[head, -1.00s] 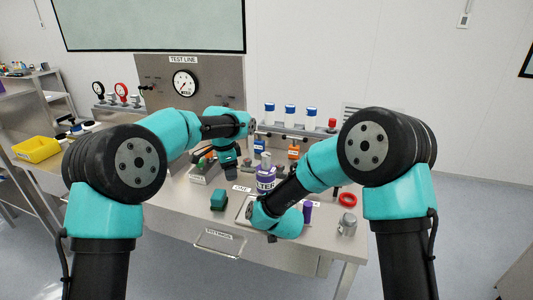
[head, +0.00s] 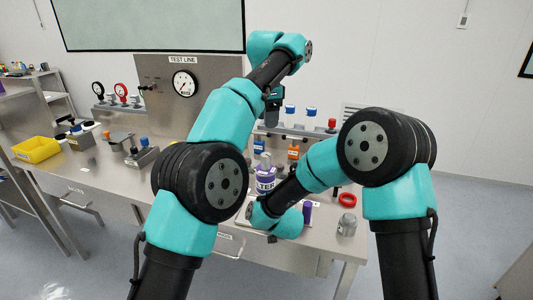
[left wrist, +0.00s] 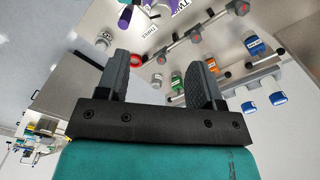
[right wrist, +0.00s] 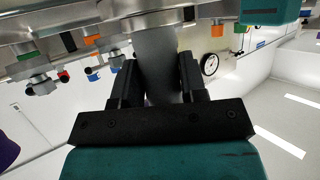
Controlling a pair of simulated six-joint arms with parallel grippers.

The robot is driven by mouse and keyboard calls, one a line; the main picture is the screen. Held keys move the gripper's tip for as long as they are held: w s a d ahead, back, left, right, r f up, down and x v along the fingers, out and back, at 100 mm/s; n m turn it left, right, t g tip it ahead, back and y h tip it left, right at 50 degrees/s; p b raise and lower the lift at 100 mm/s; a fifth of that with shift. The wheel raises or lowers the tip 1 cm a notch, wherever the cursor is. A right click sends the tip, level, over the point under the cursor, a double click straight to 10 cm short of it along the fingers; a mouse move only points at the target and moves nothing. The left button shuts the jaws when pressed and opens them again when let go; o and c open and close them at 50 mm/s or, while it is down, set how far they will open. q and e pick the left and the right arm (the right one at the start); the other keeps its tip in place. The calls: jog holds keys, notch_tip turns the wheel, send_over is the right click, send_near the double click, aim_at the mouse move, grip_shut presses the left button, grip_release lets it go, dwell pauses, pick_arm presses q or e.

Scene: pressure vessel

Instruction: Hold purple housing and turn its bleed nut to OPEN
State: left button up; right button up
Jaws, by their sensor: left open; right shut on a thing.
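The purple housing (head: 265,181), with a white label band, stands upright on the table just beyond my right forearm in the head view. A grey piece shows above its top; I cannot make out the bleed nut or its marks. My left gripper (head: 272,103) is raised above and behind the housing, in front of the bottle rack. In the left wrist view its fingers (left wrist: 160,80) are apart and empty. My right gripper (right wrist: 160,85) is shut on a grey cylinder (right wrist: 157,50); whether this belongs to the housing I cannot tell. The head view hides its fingertips behind my arm.
A rack with blue-capped bottles (head: 311,113) stands at the back. A red ring (head: 347,200), a grey metal fitting (head: 347,225) and a small purple cylinder (head: 307,212) are at the right. A yellow bin (head: 36,150) is far left. The left front tabletop is clear.

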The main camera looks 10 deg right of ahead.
aim_at(266, 154)
pick_arm(q)
jog(key=shift+f, duration=0.15)
jog(key=shift+f, duration=5.9)
jog(key=shift+c, duration=0.4)
jog(key=c, duration=0.9)
jog(key=shift+o, duration=0.2)
jog(key=shift+n, duration=2.3)
